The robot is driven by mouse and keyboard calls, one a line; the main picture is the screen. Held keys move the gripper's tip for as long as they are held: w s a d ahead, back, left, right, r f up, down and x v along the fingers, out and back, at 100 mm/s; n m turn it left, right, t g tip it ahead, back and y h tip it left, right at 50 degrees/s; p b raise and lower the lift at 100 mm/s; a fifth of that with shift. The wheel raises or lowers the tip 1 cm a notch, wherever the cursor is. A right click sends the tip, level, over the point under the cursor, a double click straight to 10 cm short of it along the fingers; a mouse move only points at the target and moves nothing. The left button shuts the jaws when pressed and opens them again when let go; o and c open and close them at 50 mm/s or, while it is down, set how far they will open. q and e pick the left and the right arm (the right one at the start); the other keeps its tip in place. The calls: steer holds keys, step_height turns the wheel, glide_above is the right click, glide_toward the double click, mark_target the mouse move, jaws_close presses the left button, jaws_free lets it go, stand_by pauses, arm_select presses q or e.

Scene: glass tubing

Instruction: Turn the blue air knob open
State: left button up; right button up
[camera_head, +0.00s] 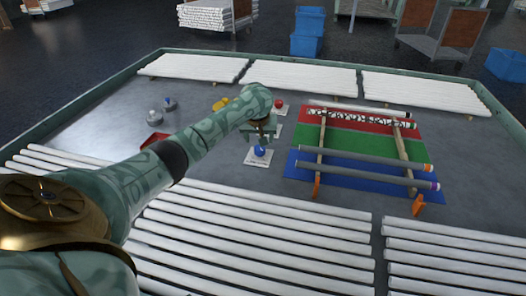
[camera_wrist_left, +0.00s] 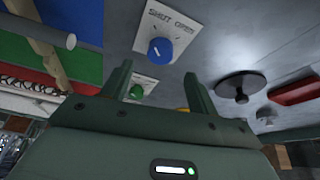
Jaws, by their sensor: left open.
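The blue air knob (camera_head: 260,151) sits on a white plate (camera_head: 250,161) on the grey bench. In the left wrist view the blue knob (camera_wrist_left: 160,51) shows a short pale mark, and its plate (camera_wrist_left: 187,28) reads SHUT and OPEN. I cannot tell which word the mark points at. My left gripper (camera_head: 262,137) is just above the knob in the head view. In the wrist view its two fingers (camera_wrist_left: 158,78) are spread, with nothing between them, and the knob lies beyond the tips. My right gripper is not in view.
A red knob (camera_head: 279,103) and a green knob (camera_wrist_left: 137,91) stand on plates behind the blue one. A rack with tubes over red, green and blue mats (camera_head: 345,140) is to the right. White tubes (camera_head: 250,235) line the front. A red tray (camera_head: 154,142) lies left.

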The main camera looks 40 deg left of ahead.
mark_target(260, 148)
arm_select(q)
steer(key=b+x, duration=0.3)
steer(key=x, duration=0.2)
steer(key=shift+f, duration=0.45)
steer(key=shift+w+a+f+b, duration=0.25)
steer(key=shift+f+b, duration=0.05)
steer(key=shift+b, duration=0.05)
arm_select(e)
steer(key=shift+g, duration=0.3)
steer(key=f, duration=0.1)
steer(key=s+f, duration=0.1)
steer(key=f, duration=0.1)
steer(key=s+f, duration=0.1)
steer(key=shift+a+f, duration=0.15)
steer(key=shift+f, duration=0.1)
arm_select(q)
steer(key=shift+r, duration=0.1)
steer(key=c, duration=1)
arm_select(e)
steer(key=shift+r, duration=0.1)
